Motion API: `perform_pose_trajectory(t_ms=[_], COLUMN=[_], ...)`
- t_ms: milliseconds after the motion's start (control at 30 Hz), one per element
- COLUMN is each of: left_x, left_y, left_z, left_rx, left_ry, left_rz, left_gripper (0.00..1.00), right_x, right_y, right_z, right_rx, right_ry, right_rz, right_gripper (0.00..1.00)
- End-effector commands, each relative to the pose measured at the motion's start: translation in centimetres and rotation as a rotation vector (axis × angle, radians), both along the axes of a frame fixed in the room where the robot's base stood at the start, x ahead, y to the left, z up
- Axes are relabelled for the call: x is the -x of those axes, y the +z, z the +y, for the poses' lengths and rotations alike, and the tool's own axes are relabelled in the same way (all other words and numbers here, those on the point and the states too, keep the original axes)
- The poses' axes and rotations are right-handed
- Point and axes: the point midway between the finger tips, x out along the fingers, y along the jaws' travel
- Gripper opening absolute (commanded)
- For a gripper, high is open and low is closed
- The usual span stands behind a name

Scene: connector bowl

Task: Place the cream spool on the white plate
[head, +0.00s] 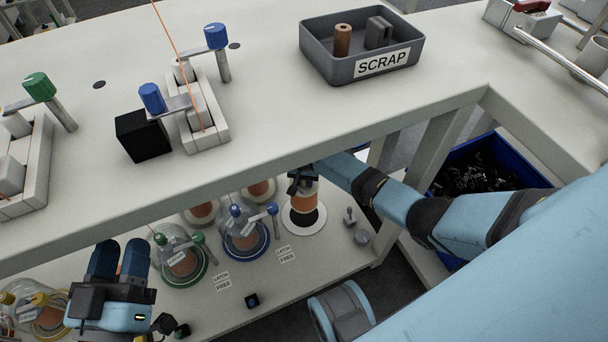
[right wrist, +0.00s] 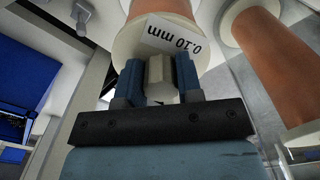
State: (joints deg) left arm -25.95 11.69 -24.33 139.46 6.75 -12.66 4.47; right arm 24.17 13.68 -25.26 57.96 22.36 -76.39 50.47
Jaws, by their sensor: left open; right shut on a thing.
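The cream spool (head: 304,197) has cream flanges and a copper-coloured winding. My right gripper (head: 302,176) is shut on the hub at its top and holds it upright. In the right wrist view the fingers (right wrist: 159,80) grip the pale hub beside a "0.10 mm" label on the spool's flange (right wrist: 203,62). The white plate (head: 319,224), with a dark centre, lies below the spool on the lower shelf. I cannot tell whether the spool touches it.
Glass-domed spools with blue (head: 244,236) and green (head: 182,262) latches stand left of the plate. A blue bin (head: 460,157) stands right.

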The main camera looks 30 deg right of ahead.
Motion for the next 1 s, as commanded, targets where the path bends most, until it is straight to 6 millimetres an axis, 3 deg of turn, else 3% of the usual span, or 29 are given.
perform_pose_trajectory(t_ms=[33,200,433,700,1000], left_x=[-0.1,-0.2,-0.3,-0.2,-0.2], left_y=[-1.2,-3.1,-4.2,-7.1,-7.4], left_z=[0.0,-0.2,-0.3,-0.5,-0.5], left_rx=[-0.011,-0.042,-0.062,-0.105,-0.116], left_ry=[-0.005,-0.024,-0.036,-0.064,-0.070], left_rz=[0.018,0.080,0.116,0.191,0.211], left_gripper=[0.43,0.43,0.43,0.43,0.43], right_x=[-0.2,-0.2,-0.2,-0.2,-0.2], right_y=[-1.4,-3.9,-5.1,-8.6,-9.0], right_z=[0.0,0.0,0.0,0.0,0.0], right_rx=[0.000,0.000,0.000,0.000,-0.001], right_ry=[0.000,0.001,0.000,0.000,0.000], right_rz=[-0.001,-0.004,-0.004,-0.004,-0.004], right_gripper=[0.00,0.00,0.00,0.00,0.00])
